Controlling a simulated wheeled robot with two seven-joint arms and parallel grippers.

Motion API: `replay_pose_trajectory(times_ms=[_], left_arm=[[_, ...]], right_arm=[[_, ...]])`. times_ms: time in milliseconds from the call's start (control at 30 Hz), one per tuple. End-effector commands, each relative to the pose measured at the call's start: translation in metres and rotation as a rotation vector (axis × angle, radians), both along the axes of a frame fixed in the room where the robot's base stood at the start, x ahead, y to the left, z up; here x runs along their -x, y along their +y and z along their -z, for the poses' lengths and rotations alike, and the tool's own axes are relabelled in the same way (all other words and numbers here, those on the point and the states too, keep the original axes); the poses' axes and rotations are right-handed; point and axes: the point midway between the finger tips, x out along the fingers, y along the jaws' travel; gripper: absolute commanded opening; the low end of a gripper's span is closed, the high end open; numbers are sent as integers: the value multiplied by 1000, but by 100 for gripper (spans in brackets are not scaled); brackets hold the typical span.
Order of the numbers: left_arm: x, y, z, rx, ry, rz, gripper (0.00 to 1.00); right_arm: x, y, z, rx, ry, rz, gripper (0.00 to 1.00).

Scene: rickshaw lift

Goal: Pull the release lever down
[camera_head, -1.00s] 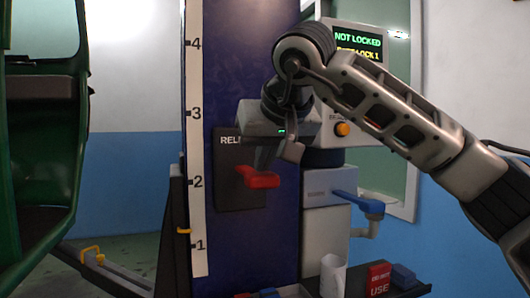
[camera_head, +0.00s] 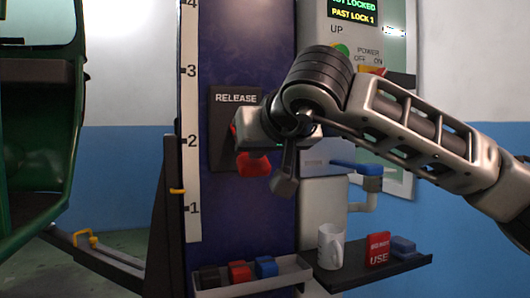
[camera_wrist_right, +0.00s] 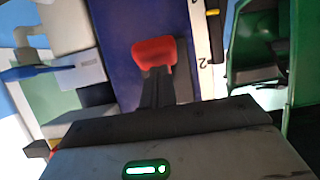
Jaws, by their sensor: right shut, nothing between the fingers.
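The red release lever (camera_head: 254,165) sticks out low on the dark plate marked RELEASE (camera_head: 233,99), on the dark blue post. My right gripper (camera_head: 260,145) is right above the lever handle and covers part of the plate and lever. In the right wrist view, the red handle (camera_wrist_right: 153,53) lies just beyond the tips of my dark right gripper fingers (camera_wrist_right: 157,88). The fingers are together with nothing between them. They look close to or against the handle; contact is not clear. My left gripper is not in view.
A display (camera_head: 354,11) reads "PAST LOCK 1", with "LOCKED" partly visible. Below, a shelf (camera_head: 345,281) holds a white mug (camera_head: 330,246) and a tray (camera_head: 255,283) holds small blocks. A green vehicle body (camera_head: 40,140) stands left.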

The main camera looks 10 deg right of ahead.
Motion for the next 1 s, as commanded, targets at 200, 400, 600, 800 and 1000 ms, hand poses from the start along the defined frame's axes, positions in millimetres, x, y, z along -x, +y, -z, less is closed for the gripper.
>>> replay_pose_trajectory(times_ms=[200, 400, 600, 800, 1000], left_arm=[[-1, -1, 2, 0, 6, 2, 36], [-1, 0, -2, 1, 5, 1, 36], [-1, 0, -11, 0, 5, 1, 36], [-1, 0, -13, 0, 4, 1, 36], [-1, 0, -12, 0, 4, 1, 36]], right_arm=[[-1, -1, 2, 0, 1, 2, 0], [-1, -1, -3, 1, 2, 3, 0], [-1, -1, -13, 1, 2, 3, 0], [-1, -1, -14, 1, 3, 3, 0], [-1, -1, -14, 1, 3, 3, 0]])
